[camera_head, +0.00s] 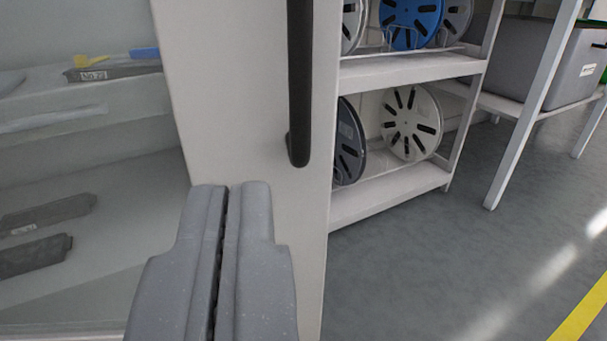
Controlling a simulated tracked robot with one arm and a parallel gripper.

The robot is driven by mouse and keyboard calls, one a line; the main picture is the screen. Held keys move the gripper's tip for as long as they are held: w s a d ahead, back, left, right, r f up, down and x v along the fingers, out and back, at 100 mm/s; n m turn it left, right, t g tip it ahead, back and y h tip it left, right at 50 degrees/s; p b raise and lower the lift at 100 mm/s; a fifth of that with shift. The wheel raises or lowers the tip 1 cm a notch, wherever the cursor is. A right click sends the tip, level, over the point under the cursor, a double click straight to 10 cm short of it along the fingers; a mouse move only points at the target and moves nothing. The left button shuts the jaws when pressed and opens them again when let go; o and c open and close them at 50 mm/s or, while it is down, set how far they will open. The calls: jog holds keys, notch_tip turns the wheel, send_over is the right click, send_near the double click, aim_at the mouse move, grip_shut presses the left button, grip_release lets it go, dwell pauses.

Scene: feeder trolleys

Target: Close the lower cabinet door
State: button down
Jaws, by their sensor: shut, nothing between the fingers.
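A cabinet door fills the left half of the view. Its pale frame (240,110) stands upright, with a glass pane to the left of it. A black vertical bar handle (299,90) is mounted near the frame's right edge, and its upper end is out of view. I cannot tell from this view how far the door stands open. My gripper (229,188) is shut and empty. Its tips show in front of the frame, below and left of the handle's lower end. I cannot tell whether they touch the frame.
Through the glass, shelves hold dark feeder parts (37,255) and a labelled piece (110,72). Right of the door stands a white rack (395,195) with several reels. Further right, a grey bin (535,62) sits on another shelf. Grey floor (450,260) with a yellow line is clear.

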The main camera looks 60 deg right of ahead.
aim_at(245, 77)
jog(key=b+x, duration=0.3)
jog(key=x, duration=0.9)
jog(key=shift+w+f, duration=0.1)
jog(key=shift+w+d, duration=0.35)
jog(key=shift+d, duration=0.15)
